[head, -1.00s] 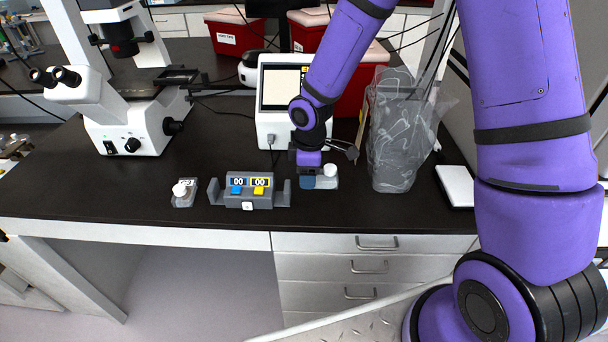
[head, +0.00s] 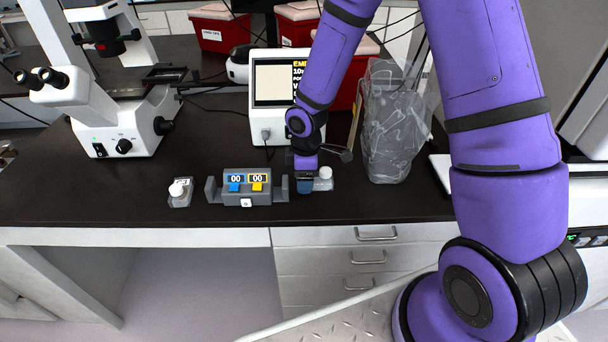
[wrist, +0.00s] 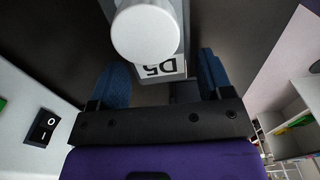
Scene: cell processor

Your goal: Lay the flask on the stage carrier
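A flask with a white cap (head: 325,173) lies on the black bench beside my gripper (head: 306,184). In the wrist view the flask (wrist: 158,68) shows its round white cap and a label reading D5. My gripper (wrist: 164,80) is open, with its blue fingers on either side of the flask's label end. A gap shows at the right finger; contact at the left finger cannot be told. A second white-capped flask (head: 179,193) stands left of the counter. The microscope at the left has a dark stage carrier (head: 165,74), which looks empty.
A grey tally counter (head: 246,187) with blue and yellow keys sits between the two flasks. A white device with a screen (head: 270,115) stands behind my gripper. A clear plastic bag (head: 392,135) stands to the right. The bench between microscope and counter is mostly clear.

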